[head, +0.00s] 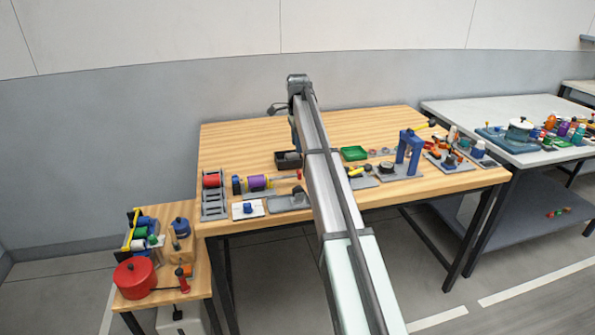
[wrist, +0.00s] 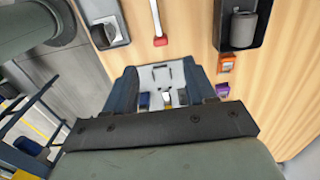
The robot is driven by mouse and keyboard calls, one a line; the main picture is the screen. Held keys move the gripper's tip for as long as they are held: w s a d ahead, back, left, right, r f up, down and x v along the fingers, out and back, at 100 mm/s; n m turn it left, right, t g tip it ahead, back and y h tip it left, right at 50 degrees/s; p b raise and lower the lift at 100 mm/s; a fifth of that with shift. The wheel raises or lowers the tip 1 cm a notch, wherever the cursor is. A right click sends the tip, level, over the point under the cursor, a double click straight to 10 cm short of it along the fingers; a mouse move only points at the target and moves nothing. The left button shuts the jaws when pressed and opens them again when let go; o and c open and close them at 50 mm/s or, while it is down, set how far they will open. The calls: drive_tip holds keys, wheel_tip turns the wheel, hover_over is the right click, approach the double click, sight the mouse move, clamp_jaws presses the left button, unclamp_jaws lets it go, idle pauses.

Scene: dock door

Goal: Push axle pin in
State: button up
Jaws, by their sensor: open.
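My gripper (wrist: 162,78) is open in the wrist view, its two dark fingers apart on either side of a light grey slotted plate (wrist: 162,97). Nothing shows held between them; I cannot tell how far below the fingers the plate is. In the head view a purple roller (head: 257,183) sits in a dark blue holder at the table's front left. A thin rod with a red end (head: 298,175) lies to its right and may be the axle pin. A pale rod with a red end (wrist: 160,41) shows in the wrist view, beyond the fingers. The fingertips are hidden in the head view.
A black tray (head: 288,160), a green tray (head: 354,153) and a blue arch (head: 409,153) stand further right. My arm crosses the middle. The table's back is largely clear.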

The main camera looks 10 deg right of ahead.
sight(297, 171)
wheel_tip(297, 171, down, 12)
drive_tip(key=shift+r, duration=0.1)
idle(0.4)
clamp_jaws()
idle(0.5)
drive_tip(key=shift+a, duration=0.1)
